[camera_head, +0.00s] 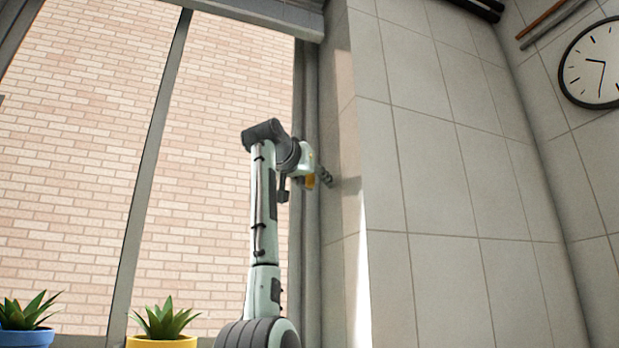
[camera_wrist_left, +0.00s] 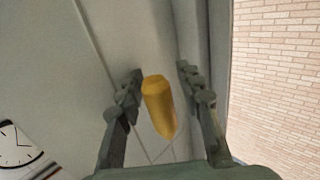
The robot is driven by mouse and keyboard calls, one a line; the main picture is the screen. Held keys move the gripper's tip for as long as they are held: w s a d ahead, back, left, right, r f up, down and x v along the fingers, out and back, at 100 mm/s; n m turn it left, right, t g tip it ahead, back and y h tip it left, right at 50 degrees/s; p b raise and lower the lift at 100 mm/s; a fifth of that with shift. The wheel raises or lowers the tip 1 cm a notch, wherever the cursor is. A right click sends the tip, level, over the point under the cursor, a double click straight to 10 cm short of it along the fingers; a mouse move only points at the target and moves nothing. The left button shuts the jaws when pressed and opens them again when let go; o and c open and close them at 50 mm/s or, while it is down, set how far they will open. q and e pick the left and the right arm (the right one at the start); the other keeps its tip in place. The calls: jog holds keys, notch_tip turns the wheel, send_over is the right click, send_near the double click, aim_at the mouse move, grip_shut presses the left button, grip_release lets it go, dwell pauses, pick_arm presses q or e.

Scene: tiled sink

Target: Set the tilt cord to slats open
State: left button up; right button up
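A small yellow-orange pull (camera_head: 310,181), which looks like the end of the tilt cord, is at my left gripper (camera_head: 322,177) in the head view, beside the right window frame. In the left wrist view the pull (camera_wrist_left: 160,106) appears between the two fingers of my left gripper (camera_wrist_left: 158,80). The fingers are spread, with a visible gap on each side of it. No cord line can be made out above the pull. A grey band (camera_head: 268,13) runs along the window top and may be the blind; its slats cannot be told. My right gripper is not in view.
The window frame (camera_head: 150,170) and a tiled wall (camera_head: 440,170) flank the gripper closely. Plants in a blue pot (camera_head: 25,338) and a yellow pot (camera_head: 162,342) stand at lower left. A clock (camera_head: 594,66) hangs at upper right.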

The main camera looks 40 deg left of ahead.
pick_arm(q)
jog(key=v, duration=1.1)
jog(key=shift+s, duration=0.3)
